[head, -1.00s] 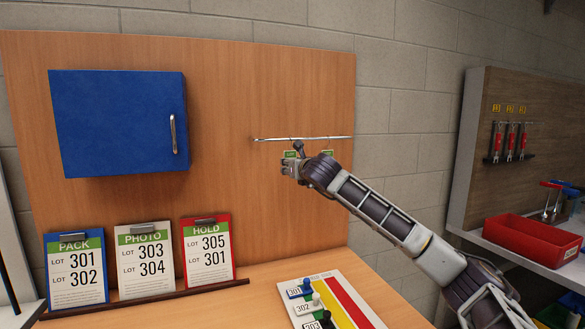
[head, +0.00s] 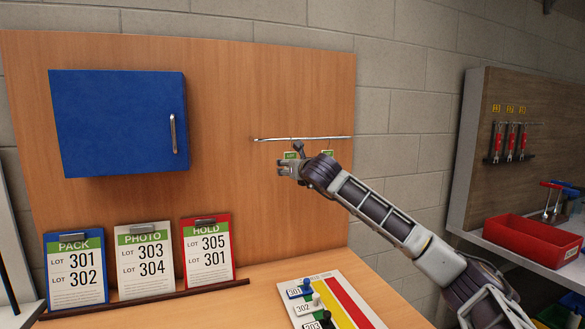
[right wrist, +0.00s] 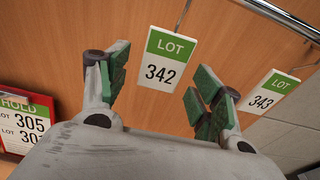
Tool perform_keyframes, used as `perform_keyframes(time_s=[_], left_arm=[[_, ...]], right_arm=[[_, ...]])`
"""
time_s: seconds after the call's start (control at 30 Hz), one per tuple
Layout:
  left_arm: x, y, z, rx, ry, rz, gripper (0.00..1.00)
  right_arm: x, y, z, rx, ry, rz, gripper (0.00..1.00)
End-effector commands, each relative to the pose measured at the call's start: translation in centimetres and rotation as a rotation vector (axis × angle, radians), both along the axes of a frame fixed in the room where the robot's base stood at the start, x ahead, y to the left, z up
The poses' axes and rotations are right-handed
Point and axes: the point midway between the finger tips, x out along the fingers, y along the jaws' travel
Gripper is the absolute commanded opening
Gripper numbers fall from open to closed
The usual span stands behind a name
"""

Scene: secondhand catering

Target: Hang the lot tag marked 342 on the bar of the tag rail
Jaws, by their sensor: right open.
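The lot tag marked 342 (right wrist: 165,60) is white with a green top and hangs upright on a thin wire (right wrist: 184,14) in the right wrist view. In the head view its green top (head: 290,155) shows just below the bar of the tag rail (head: 302,138). The wire's upper end is cut off in the wrist view, but the tag appears to hang from the bar. My right gripper (right wrist: 163,82) is open, its green-padded fingers either side of the tag's lower part and apart from it. My left gripper is not in view.
Tag 343 (right wrist: 270,93) hangs just right of tag 342. The HOLD clipboard (head: 207,250) stands with two others on the bench. A blue cabinet (head: 120,120) is mounted left of the rail. A colour-striped board (head: 350,298) lies below on the bench.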

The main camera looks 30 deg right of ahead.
Motion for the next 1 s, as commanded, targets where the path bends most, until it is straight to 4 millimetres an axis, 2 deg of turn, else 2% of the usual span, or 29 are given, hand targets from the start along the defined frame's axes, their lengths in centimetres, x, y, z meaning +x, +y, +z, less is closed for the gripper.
perform_keyframes(time_s=[0.27,0.47,1.0], left_arm=[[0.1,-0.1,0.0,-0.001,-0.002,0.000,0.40],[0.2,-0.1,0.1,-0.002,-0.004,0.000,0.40],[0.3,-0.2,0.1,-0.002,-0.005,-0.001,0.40]], right_arm=[[-0.2,0.0,0.0,0.000,0.000,0.000,0.66],[-1.2,0.2,0.1,0.000,0.000,-0.001,0.66],[-6.3,1.4,0.7,-0.002,0.000,-0.001,0.66]])
